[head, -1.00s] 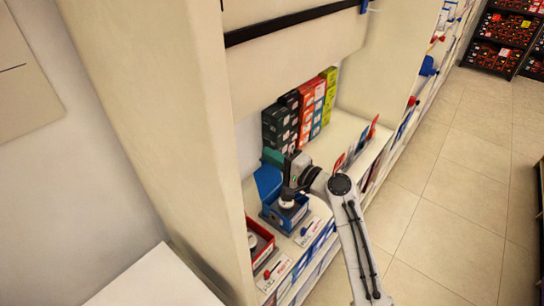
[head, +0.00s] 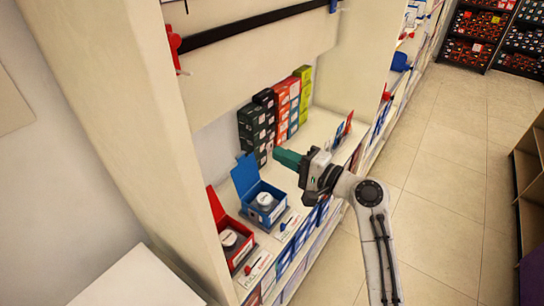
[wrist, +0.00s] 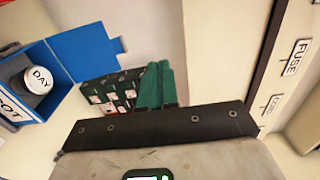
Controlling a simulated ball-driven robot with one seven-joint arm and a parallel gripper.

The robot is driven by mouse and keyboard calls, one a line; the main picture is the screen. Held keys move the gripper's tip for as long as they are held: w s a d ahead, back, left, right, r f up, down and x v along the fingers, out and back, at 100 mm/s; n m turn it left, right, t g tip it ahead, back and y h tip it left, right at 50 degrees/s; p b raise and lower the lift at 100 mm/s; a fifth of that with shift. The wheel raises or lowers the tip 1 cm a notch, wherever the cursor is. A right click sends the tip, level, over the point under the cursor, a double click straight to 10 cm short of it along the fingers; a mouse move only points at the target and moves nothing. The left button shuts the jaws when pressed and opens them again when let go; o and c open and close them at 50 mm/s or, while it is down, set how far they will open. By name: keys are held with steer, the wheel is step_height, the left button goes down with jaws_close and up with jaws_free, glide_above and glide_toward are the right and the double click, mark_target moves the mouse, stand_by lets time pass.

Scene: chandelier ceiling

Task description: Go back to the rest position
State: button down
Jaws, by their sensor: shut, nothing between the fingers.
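My gripper (head: 287,158) has green fingers and is shut and empty. In the head view it hangs in front of the shelf, apart from the goods, and points left toward the stacked boxes. In the wrist view its fingers (wrist: 155,85) lie side by side, touching. A blue open box (head: 259,196) with a white-lidded round item (head: 264,199) stands on the shelf left of the gripper.
A red open box (head: 232,241) with a similar item stands nearer than the blue one. Stacked coloured boxes (head: 282,105) stand at the shelf back. The shelf wall (head: 120,100) rises at left. Tiled floor (head: 455,170) is clear at right; a wooden shelf (head: 530,185) stands beyond.

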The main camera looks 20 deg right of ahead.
steer(key=shift+s+d+r, duration=0.2)
steer(key=shift+s, duration=0.1)
steer(key=s+d+f+n+g+h, duration=0.1)
steer(key=s+f+n+g+h, duration=0.6)
steer(key=s+f, duration=1.25)
steer(key=s+d+f+n+g+h, duration=0.1)
steer(key=s+d+f+g+h, duration=0.1)
steer(key=s, duration=0.7)
steer(key=s+d+f+n+g+h, duration=0.1)
steer(key=s+d+g, duration=0.3)
steer(key=s, duration=0.6)
steer(key=shift+s+d+f+n+g+h, duration=0.15)
steer(key=shift+d+f+n+g+h, duration=0.25)
steer(key=shift+d+f+n, duration=0.25)
